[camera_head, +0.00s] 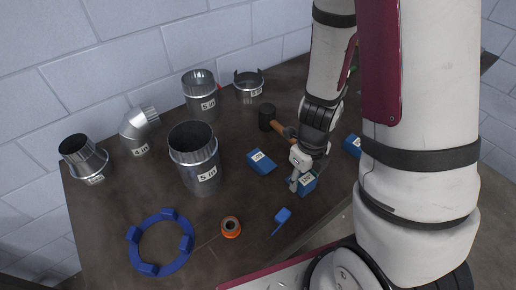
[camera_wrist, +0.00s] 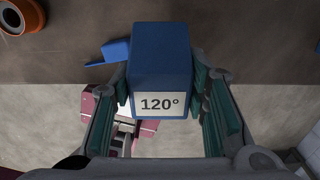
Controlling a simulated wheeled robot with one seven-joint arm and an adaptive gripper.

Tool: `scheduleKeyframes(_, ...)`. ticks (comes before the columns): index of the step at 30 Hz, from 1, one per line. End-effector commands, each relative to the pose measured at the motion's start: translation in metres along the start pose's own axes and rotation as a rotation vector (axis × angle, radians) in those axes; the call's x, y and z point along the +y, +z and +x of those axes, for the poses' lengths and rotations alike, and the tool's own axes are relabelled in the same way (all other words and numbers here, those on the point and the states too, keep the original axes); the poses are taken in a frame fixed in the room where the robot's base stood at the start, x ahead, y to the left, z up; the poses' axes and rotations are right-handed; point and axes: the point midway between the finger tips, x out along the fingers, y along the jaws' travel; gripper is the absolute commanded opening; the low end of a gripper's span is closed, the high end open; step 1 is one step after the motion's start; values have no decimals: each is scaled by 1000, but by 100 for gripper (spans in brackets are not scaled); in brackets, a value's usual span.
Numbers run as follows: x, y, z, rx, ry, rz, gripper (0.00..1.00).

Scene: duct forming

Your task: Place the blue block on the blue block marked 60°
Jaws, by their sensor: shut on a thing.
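My gripper (camera_head: 297,178) is shut on a blue block (camera_head: 306,185) near the table's front edge. In the wrist view the held blue block (camera_wrist: 160,55) shows a white label reading 120° and sits between the two fingers. I cannot tell whether it touches the table. Another blue block (camera_head: 261,162) with a white label lies on the table to the left of my gripper; its label is too small to read. A third blue block (camera_head: 353,146) lies to the right, partly hidden by my arm. I cannot tell which block is marked 60°.
A mallet (camera_head: 274,122) lies behind my gripper. A small blue tool (camera_head: 282,216) and an orange roll (camera_head: 231,227) lie in front. A blue ring (camera_head: 160,218) is at the front left. Several metal duct pieces, including a large pipe (camera_head: 196,165), stand at the left and back.

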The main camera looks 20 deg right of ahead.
Motion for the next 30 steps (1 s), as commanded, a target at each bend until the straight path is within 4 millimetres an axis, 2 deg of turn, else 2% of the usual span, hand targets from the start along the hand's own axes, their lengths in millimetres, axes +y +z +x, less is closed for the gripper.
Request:
scheduleKeyframes(11, 3, 65, 8, -2, -2, -6, 2)
scheduleKeyframes(21, 7, 139, 13, -1, -1, -4, 2)
scheduleKeyframes(25, 8, 154, 14, -1, 0, -2, 2)
scheduleKeyframes(30, 7, 157, 24, 2, 0, 1, 2)
